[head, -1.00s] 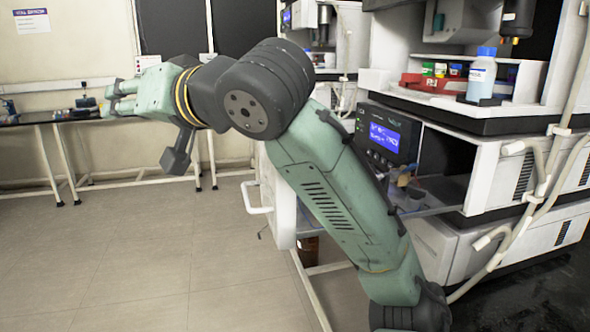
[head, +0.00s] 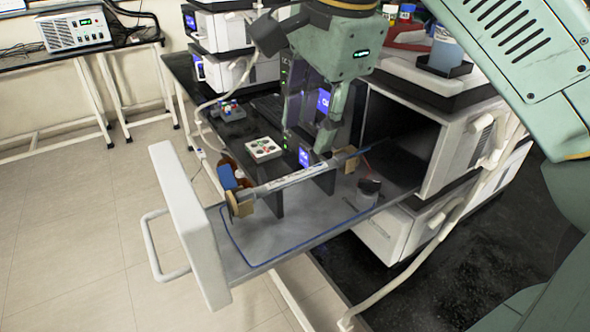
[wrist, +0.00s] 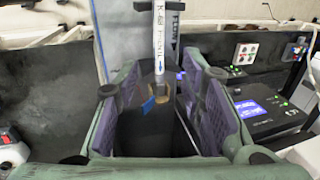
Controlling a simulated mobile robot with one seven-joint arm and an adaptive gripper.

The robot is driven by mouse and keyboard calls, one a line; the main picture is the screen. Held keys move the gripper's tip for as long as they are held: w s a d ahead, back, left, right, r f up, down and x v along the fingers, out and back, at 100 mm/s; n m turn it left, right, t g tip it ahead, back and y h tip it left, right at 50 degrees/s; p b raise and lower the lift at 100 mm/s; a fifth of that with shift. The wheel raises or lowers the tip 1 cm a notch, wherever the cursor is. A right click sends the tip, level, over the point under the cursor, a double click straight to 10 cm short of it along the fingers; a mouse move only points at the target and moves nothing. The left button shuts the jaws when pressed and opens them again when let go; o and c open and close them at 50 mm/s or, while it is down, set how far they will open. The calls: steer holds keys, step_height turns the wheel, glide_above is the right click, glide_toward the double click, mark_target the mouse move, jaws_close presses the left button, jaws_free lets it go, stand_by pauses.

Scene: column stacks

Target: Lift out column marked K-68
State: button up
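A long pale column (head: 290,180) lies across two dark supports in the pulled-out drawer (head: 300,230), with tan fittings at its ends. In the wrist view a white column (wrist: 158,35) bears lettering that seems to begin K-68, with an arrow; the rest is hard to read. My gripper (head: 308,145) points down over the column's middle, its fingers apart and seemingly just above it. In the wrist view my gripper (wrist: 165,95) is open, with purple pads and nothing gripped. The column's far end in that view is cut off.
The white drawer front (head: 190,225) with its handle stands up at the left. A dark-capped jar (head: 368,190) sits right of the column. The instrument housing (head: 460,135) rises at the right.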

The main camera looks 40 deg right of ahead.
mark_target(300, 173)
steer(key=p+x, duration=0.1)
steer(key=x, duration=0.7)
steer(key=shift+f+p, duration=0.3)
steer(key=shift+f, duration=0.15)
steer(key=shift+c, duration=0.2)
jaws_close()
